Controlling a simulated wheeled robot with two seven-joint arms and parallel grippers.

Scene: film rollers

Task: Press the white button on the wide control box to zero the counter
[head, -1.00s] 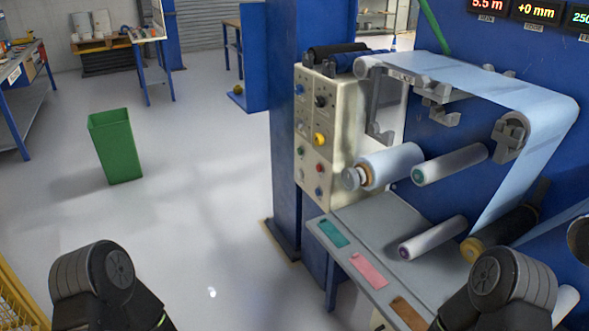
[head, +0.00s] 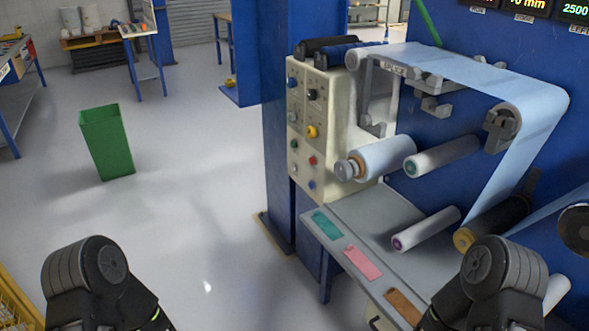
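A cream control box (head: 330,150) with several coloured buttons and knobs stands on the blue machine frame, right of the picture's middle. It is the only such box I see; I cannot tell whether it is the wide one. Counter displays (head: 530,8) at the top right are partly cut off. Only dark links of my two arms show at the bottom; both grippers are out of view.
A grey shelf (head: 375,225) with coloured cards juts out below the box. Rollers (head: 385,160) and a pale film web (head: 470,75) lie to its right. A green bin (head: 107,143) stands on the left floor. The floor between bin and machine is clear.

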